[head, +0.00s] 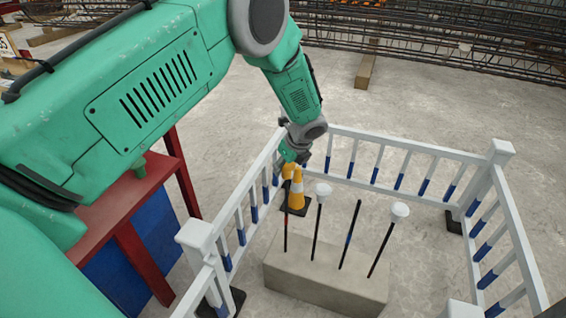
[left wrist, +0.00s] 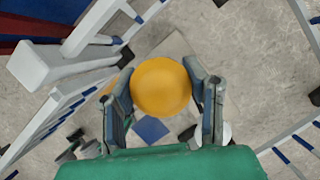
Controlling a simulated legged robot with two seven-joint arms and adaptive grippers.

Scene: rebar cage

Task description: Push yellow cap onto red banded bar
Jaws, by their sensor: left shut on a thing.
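My left gripper (head: 291,160) is shut on a round yellow cap (left wrist: 161,87), held between both fingers in the left wrist view. In the head view the cap is hard to tell from the orange-yellow cone behind it. The red banded bar (head: 286,232) is the leftmost bar standing in the concrete block (head: 325,278). The gripper is over its upper end; I cannot tell whether cap and bar touch. The cap hides what is under it in the left wrist view. My right gripper is not in view.
A blue banded bar (head: 350,236) stands bare. Two other bars carry white caps (head: 322,190) and (head: 400,210). White fencing (head: 415,153) with blue-banded rails surrounds the block. A traffic cone (head: 297,190) stands behind. A red frame (head: 130,205) is at left.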

